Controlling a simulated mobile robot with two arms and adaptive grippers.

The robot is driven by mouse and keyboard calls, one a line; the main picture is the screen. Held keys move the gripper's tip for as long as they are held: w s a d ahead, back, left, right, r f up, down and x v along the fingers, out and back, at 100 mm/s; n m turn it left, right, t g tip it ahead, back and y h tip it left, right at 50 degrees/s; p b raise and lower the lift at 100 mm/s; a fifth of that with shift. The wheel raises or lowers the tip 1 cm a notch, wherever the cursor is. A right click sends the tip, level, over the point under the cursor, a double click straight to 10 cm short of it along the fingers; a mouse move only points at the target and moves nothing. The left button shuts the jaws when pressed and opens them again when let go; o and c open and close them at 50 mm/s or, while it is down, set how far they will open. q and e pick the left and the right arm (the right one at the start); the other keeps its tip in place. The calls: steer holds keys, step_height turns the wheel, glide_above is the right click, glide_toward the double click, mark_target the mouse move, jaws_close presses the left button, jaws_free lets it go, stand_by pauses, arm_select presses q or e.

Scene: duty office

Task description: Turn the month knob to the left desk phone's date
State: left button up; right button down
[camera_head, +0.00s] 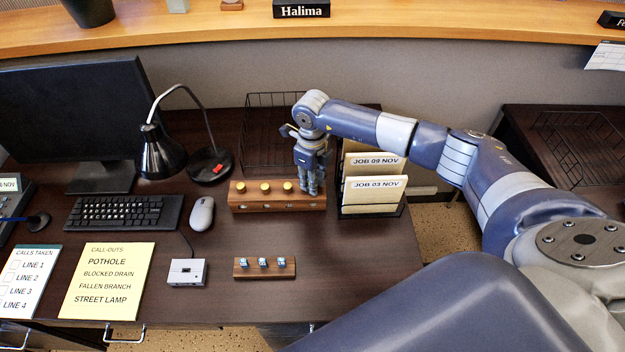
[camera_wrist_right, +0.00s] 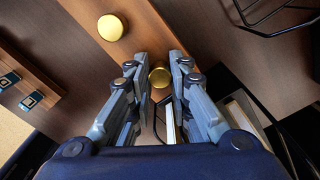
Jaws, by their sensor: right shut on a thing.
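A wooden block (camera_head: 245,202) with a row of round brass knobs stands on the desk. Three knobs show in the head view, such as the middle one (camera_head: 265,187). My right gripper (camera_head: 311,188) points down at the block's right end, its fingers shut on the rightmost knob, which the fingers hide there. In the right wrist view that brass knob (camera_wrist_right: 160,77) sits between the two fingers; another knob (camera_wrist_right: 110,27) is clear of them. The small marks on the block's front are too small to read. The left desk phone (camera_head: 12,205) is cut off at the edge; its display ends in "NOV". My left gripper is not in view.
A file rack (camera_head: 372,212) with "JOB 09 NOV" and "JOB 03 NOV" cards stands just right of the gripper. A wire tray (camera_head: 262,135) is behind.

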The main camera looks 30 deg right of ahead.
steer(key=c, duration=1.4)
jaws_free()
steer(key=shift+c, duration=0.2)
steer(key=shift+r, duration=0.15)
step_height(320, 180, up, 12)
